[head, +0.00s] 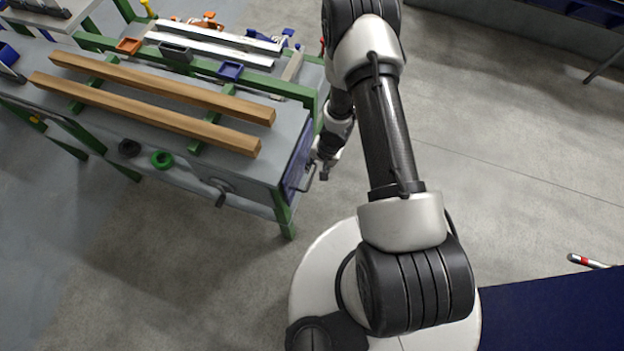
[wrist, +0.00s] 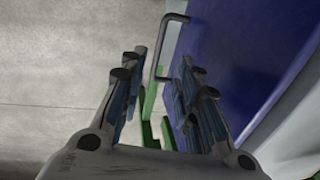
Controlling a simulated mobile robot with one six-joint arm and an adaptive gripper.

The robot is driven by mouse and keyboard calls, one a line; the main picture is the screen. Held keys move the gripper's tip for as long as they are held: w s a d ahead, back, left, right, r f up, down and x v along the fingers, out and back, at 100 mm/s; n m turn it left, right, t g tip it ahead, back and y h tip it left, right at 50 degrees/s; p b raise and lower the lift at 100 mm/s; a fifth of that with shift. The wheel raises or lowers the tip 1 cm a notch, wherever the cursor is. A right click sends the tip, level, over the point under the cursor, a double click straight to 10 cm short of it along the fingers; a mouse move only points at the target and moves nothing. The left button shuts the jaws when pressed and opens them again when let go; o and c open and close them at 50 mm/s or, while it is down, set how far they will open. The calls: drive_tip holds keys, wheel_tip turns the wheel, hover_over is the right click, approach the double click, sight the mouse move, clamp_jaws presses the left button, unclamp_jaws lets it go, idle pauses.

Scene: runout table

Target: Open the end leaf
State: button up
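The end leaf is a dark blue panel (head: 297,160) at the right end of the runout table (head: 245,178), upright below the table top. It fills much of the right side of the wrist view (wrist: 245,50). A grey bar handle (head: 309,177) stands out from its face; it also shows in the wrist view (wrist: 158,45). My gripper (head: 325,172) is just right of the leaf, close to the handle. In the wrist view my gripper (wrist: 158,66) is open, and the handle appears between and beyond its fingertips. I cannot tell whether they touch it.
Two wooden bars (head: 165,90) lie along the table top, with white profiles (head: 215,48) behind them. The concrete floor right of my arm is largely clear. A dark blue surface (head: 550,315) is at the lower right.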

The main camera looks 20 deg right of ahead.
sight(311, 180)
drive_tip(key=f+b, duration=0.1)
drive_tip(key=f, duration=0.2)
drive_tip(key=a+f+b, duration=0.1)
drive_tip(key=f, duration=0.3)
drive_tip(key=w+f+b, duration=0.1)
drive_tip(key=f, duration=0.2)
drive_tip(key=shift+w+a+f+b, duration=0.1)
drive_tip(key=shift+a+f+b, duration=0.15)
drive_tip(key=shift+a+b, duration=0.05)
drive_tip(key=shift+c, duration=0.5)
clamp_jaws()
